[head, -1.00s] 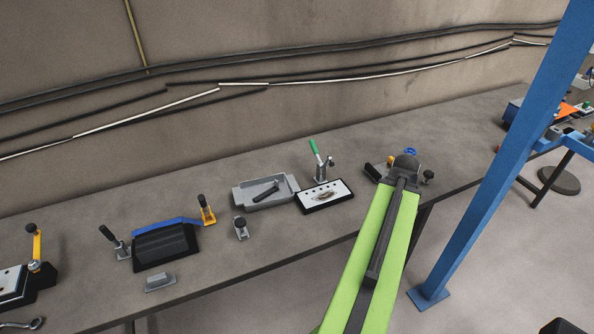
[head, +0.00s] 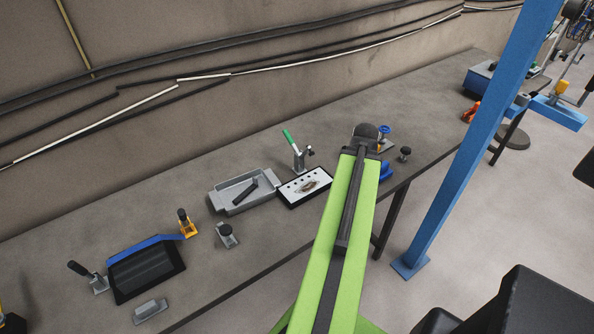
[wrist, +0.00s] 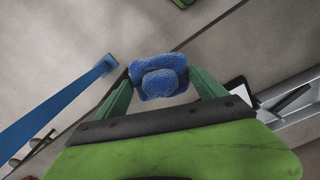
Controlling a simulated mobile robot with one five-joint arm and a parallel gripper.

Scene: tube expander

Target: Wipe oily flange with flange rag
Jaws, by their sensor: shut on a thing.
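My gripper (wrist: 161,76) has its two green fingers closed on a crumpled blue rag (wrist: 158,80) in the wrist view. The rag hangs over pale ground beside the bench edge, clear of other things. In the head view, a bit of blue (head: 386,171), likely the rag, shows right of my green arm, and the fingers are hidden. A white plate (head: 291,192) in a black frame lies on the bench left of my arm. It has holes and a brown smudge; I cannot tell whether it is the oily flange.
A grey tray (head: 225,200) with a dark bar and a green-handled clamp (head: 297,152) stand near the plate. A dark framed panel (head: 148,271) lies farther left. A blue post (head: 475,145) rises at the right, in front of the bench (head: 330,118).

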